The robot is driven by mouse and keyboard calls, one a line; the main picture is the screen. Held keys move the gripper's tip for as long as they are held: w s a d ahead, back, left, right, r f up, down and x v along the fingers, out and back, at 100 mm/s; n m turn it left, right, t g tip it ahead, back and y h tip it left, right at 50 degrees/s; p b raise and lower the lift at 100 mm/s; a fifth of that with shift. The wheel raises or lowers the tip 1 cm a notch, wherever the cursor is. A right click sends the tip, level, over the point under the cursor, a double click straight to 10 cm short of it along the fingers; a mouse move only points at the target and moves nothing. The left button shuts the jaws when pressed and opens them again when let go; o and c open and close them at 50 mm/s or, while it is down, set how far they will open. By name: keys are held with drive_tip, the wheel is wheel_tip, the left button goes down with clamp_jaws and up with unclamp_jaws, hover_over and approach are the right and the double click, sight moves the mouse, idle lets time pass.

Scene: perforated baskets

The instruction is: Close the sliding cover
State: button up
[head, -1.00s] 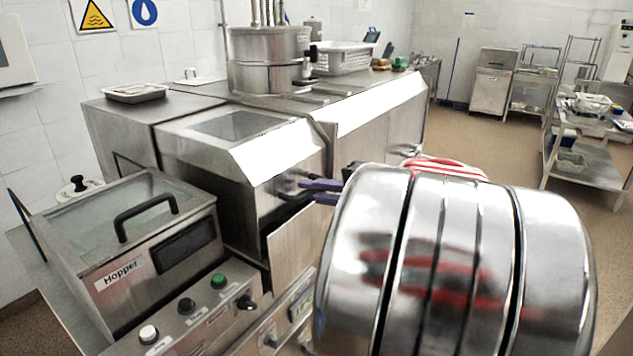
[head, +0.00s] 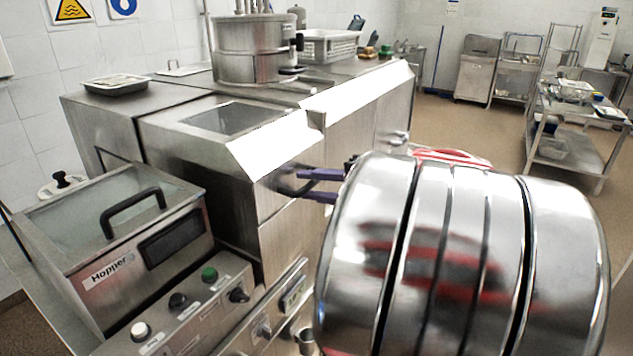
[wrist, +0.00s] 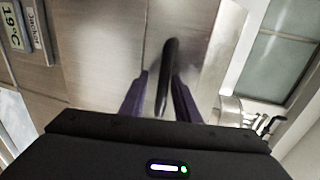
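A steel machine carries a plain metal panel, which looks like the sliding cover (head: 290,238), on its side facing me. No dark gap shows along the panel's upper edge. A dark bar handle (wrist: 170,72) stands out from the steel in the wrist view; its curved end shows in the head view (head: 287,190). My gripper (wrist: 160,82) has two purple fingers spread apart, one on each side of the bar. I cannot tell whether either finger touches it. In the head view the fingertips (head: 305,184) are at the handle.
A hopper box (head: 110,235) with a glass lid stands at the left. A control panel with knobs (head: 185,300) is in front of it. A steel pot (head: 255,55) and a perforated basket (head: 328,45) stand on the machine. Open floor (head: 450,125) lies to the right.

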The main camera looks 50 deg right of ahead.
drive_tip(key=shift+s+r, duration=0.1)
drive_tip(key=shift+r, duration=0.05)
drive_tip(key=v, duration=1.3)
drive_tip(key=shift+s, duration=0.3)
idle(0.5)
